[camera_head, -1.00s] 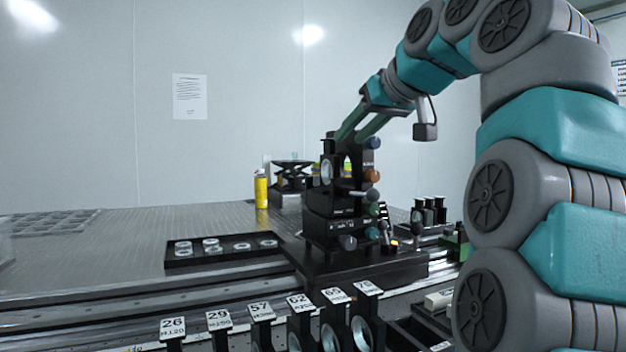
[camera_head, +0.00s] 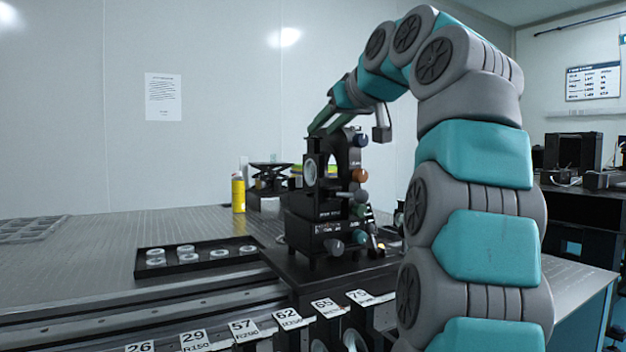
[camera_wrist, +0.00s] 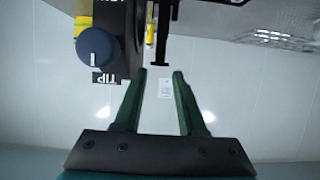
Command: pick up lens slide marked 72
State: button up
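A row of lens slides with white number labels stands along the front edge of the table in the head view. The labels read 26, 29, 57, 62, 65 and, at the right end, one that looks like 75 or 72; I cannot tell which. This end slide (camera_head: 360,297) is partly hidden by my arm. My gripper (camera_head: 322,122) is up beside the top of the black optical mount, far above and behind the row. In the wrist view my gripper (camera_wrist: 161,73) has its two green fingers apart with nothing between them.
The black optical mount (camera_head: 340,167) with coloured knobs stands behind the slides. A black tray (camera_head: 196,262) with round lenses lies to its left. A yellow canister (camera_head: 238,194) stands further back. The left part of the table is largely clear.

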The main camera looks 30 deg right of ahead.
aim_at(313, 165)
jog(key=x, duration=0.4)
jog(key=shift+w+f, duration=0.1)
jog(key=shift+w, duration=0.15)
jog(key=shift+c, duration=0.2)
grip_shut()
dwell(0.9)
